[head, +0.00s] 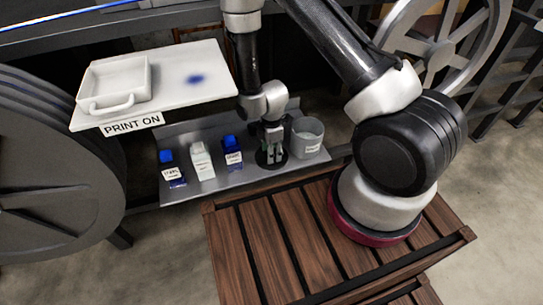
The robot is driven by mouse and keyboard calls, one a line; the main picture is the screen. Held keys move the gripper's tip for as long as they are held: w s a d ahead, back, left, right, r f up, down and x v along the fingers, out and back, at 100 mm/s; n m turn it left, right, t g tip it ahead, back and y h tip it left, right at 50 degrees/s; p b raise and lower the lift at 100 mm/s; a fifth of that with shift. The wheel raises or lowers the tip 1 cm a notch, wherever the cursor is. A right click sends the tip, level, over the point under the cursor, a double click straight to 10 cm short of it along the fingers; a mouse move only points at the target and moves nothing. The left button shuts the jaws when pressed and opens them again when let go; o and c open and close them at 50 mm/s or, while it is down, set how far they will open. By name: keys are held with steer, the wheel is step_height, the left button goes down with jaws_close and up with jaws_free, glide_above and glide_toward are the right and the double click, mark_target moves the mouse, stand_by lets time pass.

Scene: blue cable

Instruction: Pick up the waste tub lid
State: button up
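A round dark disc, which looks like the waste tub lid (261,163), lies on the grey metal shelf. My gripper (271,158) points straight down over it and hides much of its middle. The fingertips are at or just above the disc. I cannot tell whether they touch it or close on a knob. The grey tub (311,146) stands just right of the disc with a small label on its front. Its top looks open.
A blue-capped bottle (172,173), a white bottle (202,164) and another blue bottle (232,155) stand left of the gripper on the metal shelf (225,182). A white board (165,105) marked PRINT ON, bearing a white handled tray (116,77), overhangs the shelf's back left.

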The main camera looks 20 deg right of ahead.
steer(key=shift+f, duration=0.1)
steer(key=shift+c, duration=0.4)
jaws_close()
